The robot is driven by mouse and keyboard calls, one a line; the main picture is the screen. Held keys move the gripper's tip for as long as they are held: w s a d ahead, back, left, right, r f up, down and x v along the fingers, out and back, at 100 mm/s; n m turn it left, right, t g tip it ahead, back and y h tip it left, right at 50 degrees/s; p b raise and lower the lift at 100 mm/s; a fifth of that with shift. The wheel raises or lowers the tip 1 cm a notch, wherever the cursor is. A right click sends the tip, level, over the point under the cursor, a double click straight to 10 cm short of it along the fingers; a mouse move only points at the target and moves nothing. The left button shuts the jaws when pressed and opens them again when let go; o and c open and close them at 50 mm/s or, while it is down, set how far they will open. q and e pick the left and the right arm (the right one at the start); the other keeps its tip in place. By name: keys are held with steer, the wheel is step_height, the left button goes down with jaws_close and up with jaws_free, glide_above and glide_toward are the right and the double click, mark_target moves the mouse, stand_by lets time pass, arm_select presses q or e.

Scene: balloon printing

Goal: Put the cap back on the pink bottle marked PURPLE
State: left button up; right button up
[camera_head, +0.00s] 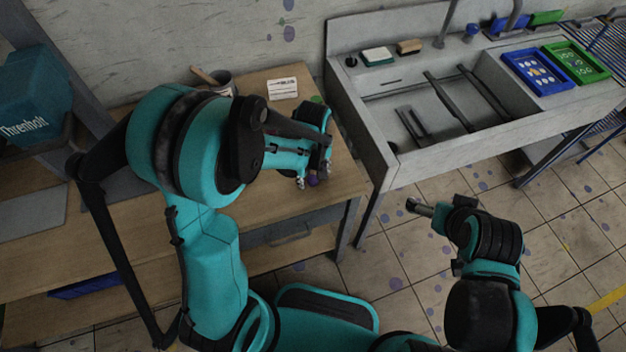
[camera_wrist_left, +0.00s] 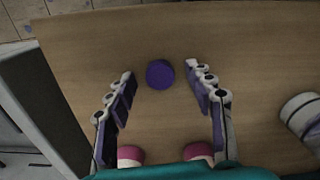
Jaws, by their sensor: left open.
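A round purple cap (camera_wrist_left: 160,74) lies on the wooden table in the left wrist view, between the fingers of my left gripper (camera_wrist_left: 160,84) and slightly beyond their tips. My left gripper is open and empty. In the head view the same gripper (camera_head: 313,174) points down over the table's right end, and a bit of the purple cap (camera_head: 313,181) shows by its fingertips. I cannot make out the pink bottle; my left arm hides part of the table. My right gripper (camera_head: 417,207) is over the floor, away from the table; its jaws are unclear.
A white cylindrical object (camera_wrist_left: 301,112) stands at the right edge of the left wrist view. A cup with a brush (camera_head: 222,84), a white label card (camera_head: 283,89) and a small green round (camera_head: 316,99) are at the table's back. A sink (camera_head: 385,165) adjoins the right.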

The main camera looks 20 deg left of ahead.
mark_target(313, 179)
arm_select(q)
steer(key=c, duration=0.8)
steer(key=shift+o, duration=0.2)
steer(key=shift+r, duration=0.1)
steer(key=shift+r+p, duration=0.3)
steer(key=shift+r, duration=0.25)
step_height(313, 179, up, 3)
steer(key=shift+f+p, duration=0.1)
steer(key=shift+p, duration=0.5)
steer(key=s+d+r+p, duration=0.3)
steer(key=s+d+r, duration=0.4)
steer(key=s+d, duration=0.1)
steer(key=shift+d, duration=0.15)
